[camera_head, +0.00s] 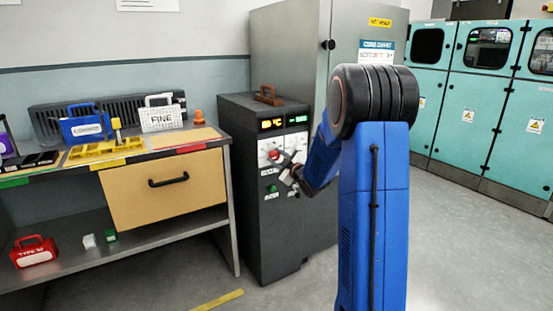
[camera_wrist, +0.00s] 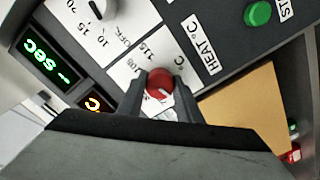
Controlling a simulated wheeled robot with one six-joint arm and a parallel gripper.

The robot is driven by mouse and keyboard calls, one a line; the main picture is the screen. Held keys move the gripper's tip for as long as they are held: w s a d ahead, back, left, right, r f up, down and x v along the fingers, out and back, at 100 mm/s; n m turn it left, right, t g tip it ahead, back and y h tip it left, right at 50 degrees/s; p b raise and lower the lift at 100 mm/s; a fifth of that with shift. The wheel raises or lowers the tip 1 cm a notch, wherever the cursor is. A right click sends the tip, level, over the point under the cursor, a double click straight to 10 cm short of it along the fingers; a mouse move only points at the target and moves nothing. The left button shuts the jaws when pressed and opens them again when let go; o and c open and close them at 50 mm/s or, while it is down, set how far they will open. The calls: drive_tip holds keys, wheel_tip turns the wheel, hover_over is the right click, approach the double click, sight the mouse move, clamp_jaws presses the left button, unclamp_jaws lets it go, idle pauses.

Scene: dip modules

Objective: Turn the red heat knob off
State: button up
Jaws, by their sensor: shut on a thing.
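The red heat knob (camera_wrist: 158,84) sits on a white dial plate marked "HEAT °C" in the wrist view. My gripper (camera_wrist: 160,96) is shut on the knob, with one dark finger on each side of it. A white pointer mark shows on the knob's face, partly hidden by a finger. In the head view the knob (camera_head: 273,155) is a small red spot on the front of the dark machine (camera_head: 262,215), and my gripper (camera_head: 287,168) reaches its panel from the right.
A green button (camera_wrist: 258,14) and another dial knob (camera_wrist: 103,8) are on the same panel. Green "sec" (camera_wrist: 44,60) and orange (camera_wrist: 93,104) displays are beside them. A workbench (camera_head: 236,205) with several cases stands left of the machine. A grey cabinet (camera_head: 285,50) stands behind it.

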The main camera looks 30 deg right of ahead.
drive_tip(key=o, duration=1)
drive_tip(key=shift+o, duration=0.2)
drive_tip(key=shift+s, duration=0.15)
drive_tip(key=s, duration=1.7)
drive_tip(key=shift+d, duration=0.3)
drive_tip(key=shift+s, duration=0.1)
drive_tip(key=s+a+f+m+g, duration=0.1)
drive_tip(key=s+a+m+g, duration=0.2)
drive_tip(key=s+a, duration=0.4)
drive_tip(key=s+a+f+m+g, duration=0.1)
drive_tip(key=s+a+m+g, duration=0.2)
drive_tip(key=s, duration=1.3)
drive_tip(key=s+a+f+m+g, duration=0.1)
drive_tip(key=s+a+m+g, duration=0.2)
drive_tip(key=s+a+g, duration=0.4)
drive_tip(key=s+a, duration=0.5)
drive_tip(key=a, duration=0.1)
drive_tip(key=shift+f+m+h, duration=0.3)
drive_tip(key=shift+f, duration=0.05)
